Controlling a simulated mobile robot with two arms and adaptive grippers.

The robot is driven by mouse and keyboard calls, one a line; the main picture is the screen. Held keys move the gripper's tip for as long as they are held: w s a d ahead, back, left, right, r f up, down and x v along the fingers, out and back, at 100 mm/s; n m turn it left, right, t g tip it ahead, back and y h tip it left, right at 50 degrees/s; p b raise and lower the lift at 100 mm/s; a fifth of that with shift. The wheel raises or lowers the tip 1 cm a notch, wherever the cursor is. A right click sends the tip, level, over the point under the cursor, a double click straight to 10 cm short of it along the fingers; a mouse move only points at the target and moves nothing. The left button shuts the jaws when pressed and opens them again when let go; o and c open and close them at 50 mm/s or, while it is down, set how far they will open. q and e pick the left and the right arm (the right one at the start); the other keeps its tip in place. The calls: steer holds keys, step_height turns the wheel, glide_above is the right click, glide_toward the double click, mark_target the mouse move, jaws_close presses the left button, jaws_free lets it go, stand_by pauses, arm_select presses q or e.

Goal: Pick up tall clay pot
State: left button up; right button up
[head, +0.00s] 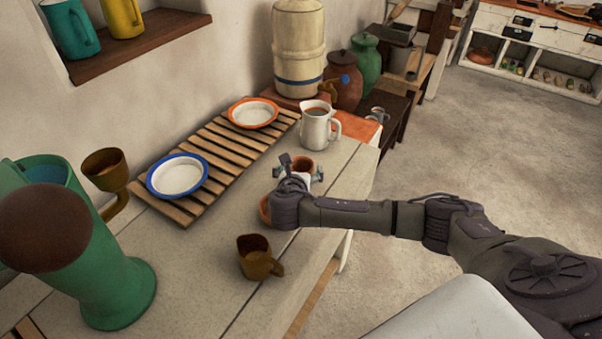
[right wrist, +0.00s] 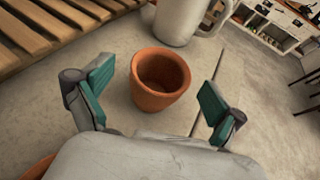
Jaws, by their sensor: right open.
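An orange-brown clay pot (right wrist: 160,98) stands upright on the counter in the right wrist view, open mouth up. It lies between and just beyond the fingers of my right gripper (right wrist: 157,90), with a gap on each side. In the head view my right gripper (head: 299,173) is over the counter, and only the rim of the clay pot (head: 303,163) shows past it. The right gripper is open and empty. A second clay piece (head: 264,210) is mostly hidden behind my right wrist. My left gripper is not in view.
A white pitcher (head: 317,130) stands just behind the pot. A slatted wooden rack (head: 215,142) holds a blue-rimmed plate (head: 177,176) and an orange-rimmed plate (head: 253,113). A brown mug (head: 257,258) is nearer me. A green pitcher (head: 110,285) stands left. The counter edge is right.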

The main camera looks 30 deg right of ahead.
mark_target(303, 162)
steer(key=shift+x, duration=1)
steer(key=x, duration=0.3)
steer(key=shift+d+f, duration=0.1)
steer(key=shift+w, duration=0.15)
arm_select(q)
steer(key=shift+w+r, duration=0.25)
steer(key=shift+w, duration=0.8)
arm_select(e)
steer(key=c, duration=1.3)
